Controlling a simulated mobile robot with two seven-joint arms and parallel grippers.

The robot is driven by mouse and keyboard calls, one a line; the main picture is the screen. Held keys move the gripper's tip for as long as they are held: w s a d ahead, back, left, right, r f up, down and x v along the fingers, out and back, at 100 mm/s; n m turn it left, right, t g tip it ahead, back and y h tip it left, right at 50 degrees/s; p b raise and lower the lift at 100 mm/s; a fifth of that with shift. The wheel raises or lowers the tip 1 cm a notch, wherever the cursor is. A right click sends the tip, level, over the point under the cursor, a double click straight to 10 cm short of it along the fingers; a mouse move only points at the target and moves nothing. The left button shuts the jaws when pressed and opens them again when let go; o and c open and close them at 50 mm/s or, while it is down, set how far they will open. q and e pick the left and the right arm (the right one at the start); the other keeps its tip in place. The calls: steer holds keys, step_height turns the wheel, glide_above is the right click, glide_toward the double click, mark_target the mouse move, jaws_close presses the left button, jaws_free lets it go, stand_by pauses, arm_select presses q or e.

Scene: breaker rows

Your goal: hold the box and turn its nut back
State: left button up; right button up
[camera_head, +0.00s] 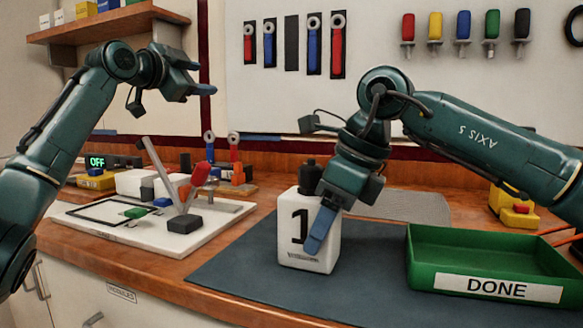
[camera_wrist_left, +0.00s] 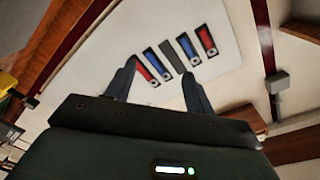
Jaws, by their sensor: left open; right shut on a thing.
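The white box (camera_head: 297,228) marked "1" stands upright on the dark mat (camera_head: 240,275). A black knob-like part, perhaps the nut (camera_head: 309,174), sits on its top. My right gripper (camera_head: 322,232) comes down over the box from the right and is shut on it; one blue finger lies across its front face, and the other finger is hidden. My left gripper (camera_head: 208,80) is open and empty, raised high at the left, well away from the box. In the left wrist view its two fingers (camera_wrist_left: 155,88) are apart with nothing between them.
A green tray (camera_head: 485,292) labelled "DONE" stands right of the box. A white board (camera_head: 150,222) with levers and small blocks lies to the left. Wrenches hang on the wall panel (camera_head: 375,125), with coloured screwdrivers (camera_head: 463,28). A shelf (camera_head: 105,22) is near my left arm.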

arm_select(q)
steer(key=s+d+f+m+g+h, duration=0.2)
steer(key=s+d+f+g+h, duration=0.1)
steer(key=s+d+f+g, duration=0.15)
steer(key=m+g+h, duration=0.4)
steer(key=g, duration=1.1)
glide_toward(291, 191)
step_height(291, 191, up, 4)
steer(key=shift+t, duration=0.35)
steer(key=x, duration=1)
steer(key=shift+s+f, duration=0.3)
steer(key=shift+c, duration=0.4)
steer(key=c, duration=0.9)
